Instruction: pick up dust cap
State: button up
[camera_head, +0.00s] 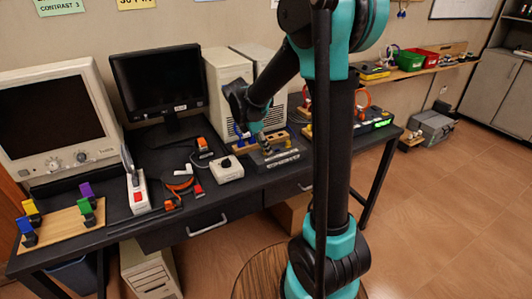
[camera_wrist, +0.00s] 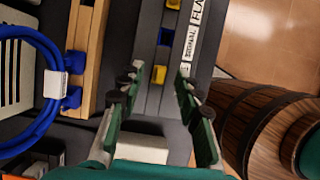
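My gripper (camera_wrist: 160,75) is open in the wrist view, its two green-padded fingers apart. Between and beyond the fingertips is a dark grey strip (camera_wrist: 150,40) with small inserts: a yellow one (camera_wrist: 159,73) between the fingertips, a blue one (camera_wrist: 165,36) and another yellow one (camera_wrist: 173,4) farther up. Any of these may be the dust cap; I cannot tell which. No contact with an insert is visible. In the head view my wrist is over the dark fixture (camera_head: 277,158) on the desk; the fingertips are hard to make out there.
A wooden rail (camera_wrist: 88,55) with a blue cable (camera_wrist: 50,60) lies left of the strip. A white box (camera_wrist: 142,147) is partly hidden behind the gripper. A wooden barrel (camera_wrist: 262,115) stands by the desk's front edge. Monitors (camera_head: 158,80) and a white computer case (camera_head: 228,85) stand behind.

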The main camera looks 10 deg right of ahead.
jog(key=shift+d+f, duration=0.1)
jog(key=shift+f, duration=0.15)
jog(key=shift+c, duration=0.4)
grip_shut()
jog(key=shift+r, duration=0.1)
